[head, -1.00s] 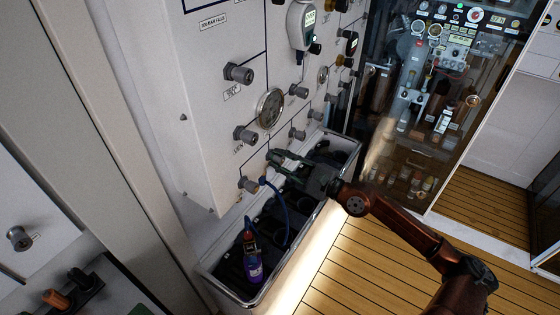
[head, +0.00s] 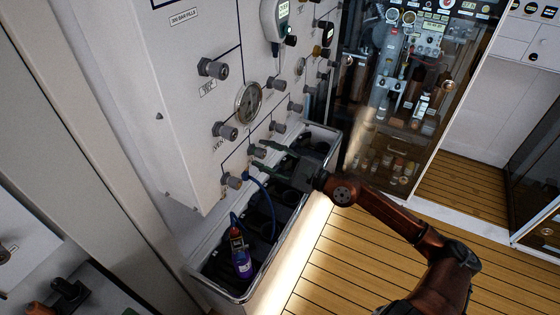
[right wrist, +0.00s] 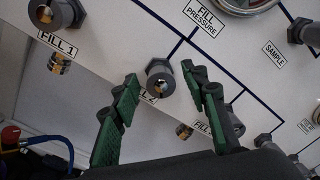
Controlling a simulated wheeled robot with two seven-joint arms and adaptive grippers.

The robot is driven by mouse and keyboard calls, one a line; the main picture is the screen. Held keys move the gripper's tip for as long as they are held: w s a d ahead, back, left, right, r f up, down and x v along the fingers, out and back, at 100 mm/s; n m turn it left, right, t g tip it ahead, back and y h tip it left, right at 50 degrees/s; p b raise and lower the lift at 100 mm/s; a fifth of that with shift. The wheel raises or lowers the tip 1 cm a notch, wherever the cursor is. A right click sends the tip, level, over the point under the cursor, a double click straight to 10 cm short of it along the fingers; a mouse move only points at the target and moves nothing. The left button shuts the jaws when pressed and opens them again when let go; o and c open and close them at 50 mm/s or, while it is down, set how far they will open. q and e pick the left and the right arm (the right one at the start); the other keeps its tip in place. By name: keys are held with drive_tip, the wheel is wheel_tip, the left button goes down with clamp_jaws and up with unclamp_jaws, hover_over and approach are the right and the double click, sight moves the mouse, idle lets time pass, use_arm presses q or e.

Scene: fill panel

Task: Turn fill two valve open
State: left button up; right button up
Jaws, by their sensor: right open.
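The gripper is open, with a gap between each finger and the knob. In the head view my right gripper (head: 265,149) reaches the lower valve row from the right and covers much of the fill two valve. My left gripper is not in view.
The fill one valve (right wrist: 62,13) is to the left and another fill valve (right wrist: 233,122) is to the right. A pressure gauge (head: 248,103) is above. Below is a metal-rimmed trough (head: 262,262) with a purple bottle (head: 242,265) and blue hose (head: 268,200). Wooden floor lies right.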

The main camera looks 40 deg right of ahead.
drive_tip(key=v, duration=1.1)
drive_tip(key=shift+s+d, duration=0.1)
